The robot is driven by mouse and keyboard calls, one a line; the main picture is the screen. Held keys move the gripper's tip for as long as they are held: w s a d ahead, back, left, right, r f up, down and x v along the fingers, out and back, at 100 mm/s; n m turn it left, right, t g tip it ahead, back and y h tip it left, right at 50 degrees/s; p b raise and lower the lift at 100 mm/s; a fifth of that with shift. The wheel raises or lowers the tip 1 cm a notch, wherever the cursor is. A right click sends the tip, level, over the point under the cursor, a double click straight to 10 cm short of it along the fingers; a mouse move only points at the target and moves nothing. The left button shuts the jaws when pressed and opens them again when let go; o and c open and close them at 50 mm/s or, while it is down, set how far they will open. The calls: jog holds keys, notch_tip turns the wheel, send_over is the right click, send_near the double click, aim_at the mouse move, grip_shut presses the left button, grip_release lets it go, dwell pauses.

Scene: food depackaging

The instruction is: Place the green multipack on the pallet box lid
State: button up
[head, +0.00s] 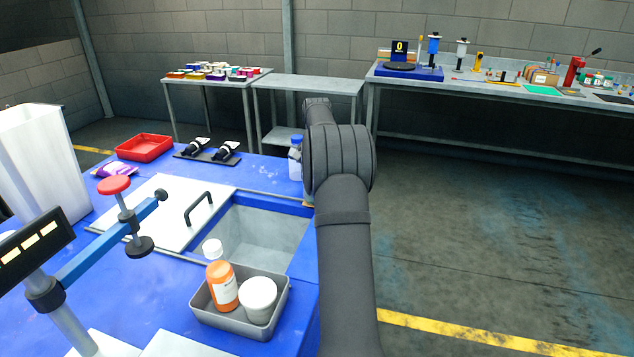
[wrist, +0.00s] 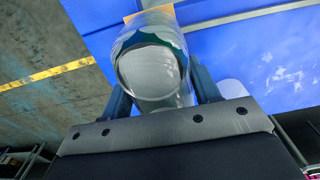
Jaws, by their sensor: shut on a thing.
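My gripper (wrist: 160,95) is shut on a clear, rounded container (wrist: 150,70) with a pale greenish tint, seen between its two fingers in the wrist view. In the head view my arm hides the gripper. A clear bottle with a blue cap (head: 295,158) shows just left of my arm; I cannot tell if it is the held thing. I cannot make out a green multipack. A white flat lid with a black handle (head: 165,215) lies on the blue table beside an open basin; I cannot tell if it is the pallet box lid.
A grey tray (head: 205,312) holds an orange bottle (head: 222,287) and a white tub (head: 258,298). A red tray (head: 144,148), a purple packet (head: 115,170) and a red-knobbed clamp (head: 115,185) are at left. Coloured packs (head: 213,72) cover a back table; the grey table (head: 308,85) beside it is bare.

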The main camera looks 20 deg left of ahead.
jog(key=shift+f, duration=0.55)
jog(key=shift+f, duration=0.1)
jog(key=o, duration=1.3)
notch_tip(320, 180, up, 12)
jog(key=shift+r, duration=0.1)
